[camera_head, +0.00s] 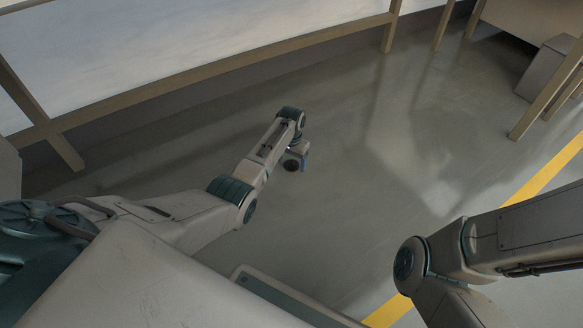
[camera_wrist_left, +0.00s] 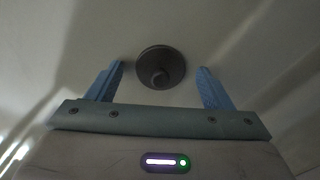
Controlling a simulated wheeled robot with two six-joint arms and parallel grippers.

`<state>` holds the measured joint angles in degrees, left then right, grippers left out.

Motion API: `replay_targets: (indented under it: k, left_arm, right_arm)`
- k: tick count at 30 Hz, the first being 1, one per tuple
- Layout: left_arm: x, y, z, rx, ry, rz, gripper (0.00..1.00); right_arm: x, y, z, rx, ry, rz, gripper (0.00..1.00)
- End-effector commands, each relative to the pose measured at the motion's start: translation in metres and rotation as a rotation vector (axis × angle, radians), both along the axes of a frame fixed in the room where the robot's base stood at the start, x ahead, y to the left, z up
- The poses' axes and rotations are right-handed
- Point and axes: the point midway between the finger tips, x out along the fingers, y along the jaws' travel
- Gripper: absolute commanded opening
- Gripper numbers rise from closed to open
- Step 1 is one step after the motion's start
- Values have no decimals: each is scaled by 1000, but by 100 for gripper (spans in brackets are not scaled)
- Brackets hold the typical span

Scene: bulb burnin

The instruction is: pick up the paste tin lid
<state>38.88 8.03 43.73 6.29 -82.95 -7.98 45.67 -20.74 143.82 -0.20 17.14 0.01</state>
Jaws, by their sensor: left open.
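The paste tin lid (camera_wrist_left: 174,68) is a dark grey disc with a round knob in its middle, seen in the left wrist view on a pale, plain surface. It lies between the lines of my left gripper's two blue fingers (camera_wrist_left: 161,70). The fingers are spread wide, with a gap on each side of the lid, and hold nothing. In the head view my left gripper (camera_head: 302,159) points down over the grey floor. A small dark round shape shows beside it; I cannot tell whether that is the lid. My right gripper is out of view.
The grey floor (camera_head: 345,200) is open around my left gripper. A wooden-framed white panel (camera_head: 180,40) runs along the back left. A grey box (camera_head: 545,68) stands by wooden legs at upper right. A yellow line (camera_head: 545,172) crosses the floor at right.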

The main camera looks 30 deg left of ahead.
Motion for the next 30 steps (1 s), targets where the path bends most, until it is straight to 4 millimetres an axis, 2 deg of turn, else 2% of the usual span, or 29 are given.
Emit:
replay_targets:
  k: [2, 9, 10, 14, 15, 23, 30]
  left_arm:
    - [0, 0, 1, 0, 0, 0, 74]
    - [0, 0, 1, 0, 0, 0, 29]
    - [0, 0, 1, 0, 0, 0, 27]
    - [0, 0, 1, 0, 0, 0, 26]
    - [0, 0, 1, 0, 0, 0, 23]
    - [0, 0, 3, 0, -1, 0, 22]
    - [1, 0, 25, 0, -2, 0, 22]
  right_arm:
    - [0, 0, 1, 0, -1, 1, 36]
    - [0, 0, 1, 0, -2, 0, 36]
    - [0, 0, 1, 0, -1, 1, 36]
    - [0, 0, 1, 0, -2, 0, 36]
    - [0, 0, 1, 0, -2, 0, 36]
    - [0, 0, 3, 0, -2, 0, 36]
    - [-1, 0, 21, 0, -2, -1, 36]
